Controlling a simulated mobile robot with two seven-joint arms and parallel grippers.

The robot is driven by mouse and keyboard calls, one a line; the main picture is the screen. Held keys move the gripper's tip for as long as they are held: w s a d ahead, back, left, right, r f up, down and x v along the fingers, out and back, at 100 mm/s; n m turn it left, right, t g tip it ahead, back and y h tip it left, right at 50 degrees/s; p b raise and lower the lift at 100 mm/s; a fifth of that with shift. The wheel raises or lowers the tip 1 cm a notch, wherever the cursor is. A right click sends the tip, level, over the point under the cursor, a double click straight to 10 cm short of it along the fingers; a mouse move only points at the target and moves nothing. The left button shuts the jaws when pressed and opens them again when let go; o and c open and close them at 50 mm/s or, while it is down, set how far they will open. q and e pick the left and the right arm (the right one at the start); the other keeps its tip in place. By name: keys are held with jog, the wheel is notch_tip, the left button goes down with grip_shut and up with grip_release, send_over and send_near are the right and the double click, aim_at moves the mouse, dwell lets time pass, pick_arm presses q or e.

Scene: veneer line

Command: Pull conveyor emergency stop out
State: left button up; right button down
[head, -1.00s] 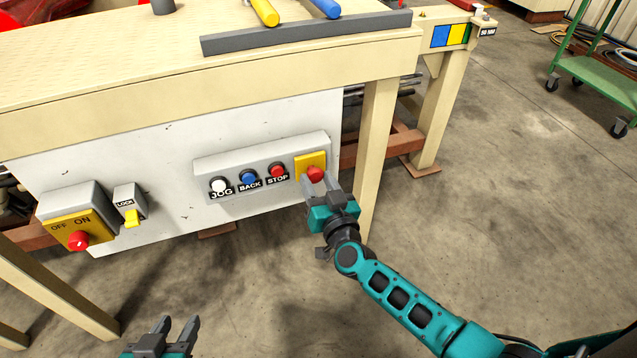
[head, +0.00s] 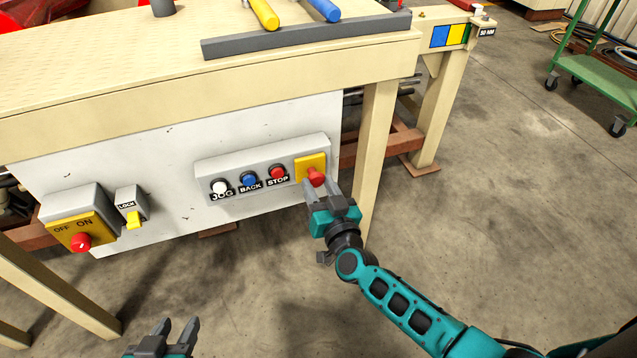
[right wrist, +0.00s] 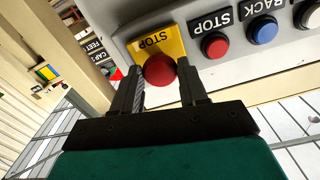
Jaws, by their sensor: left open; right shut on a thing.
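The emergency stop is a red mushroom button (head: 316,177) on a yellow plate (head: 304,165), at the right end of the grey button panel. In the right wrist view the red button (right wrist: 159,69) sits between my fingertips, below a yellow plate marked STOP (right wrist: 155,42). My right gripper (head: 320,182) is shut on the button, one finger on each side; the right wrist view shows these fingers (right wrist: 161,76) too. The button stands out from its plate. My left gripper (head: 176,328) is open and empty, low in the head view, away from the panel.
White JOG (head: 219,187), blue BACK (head: 249,178) and red STOP (head: 278,172) buttons line the panel left of the emergency stop. A yellow LOCK switch (head: 133,219) and a yellow OFF/ON box (head: 68,236) are further left. A table leg (head: 374,150) stands close right.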

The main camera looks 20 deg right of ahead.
pick_arm(q)
jog(key=shift+s+a+f, duration=0.1)
jog(key=shift+s, duration=0.05)
pick_arm(e)
jog(key=c, duration=0.6)
grip_release()
jog(key=shift+s, duration=0.2)
pick_arm(q)
jog(key=shift+s+a+r+p, duration=0.2)
jog(key=shift+a+r+p, duration=0.2)
jog(key=shift+p, duration=0.6)
pick_arm(e)
jog(key=s, duration=1.3)
jog(key=shift+d, duration=0.2)
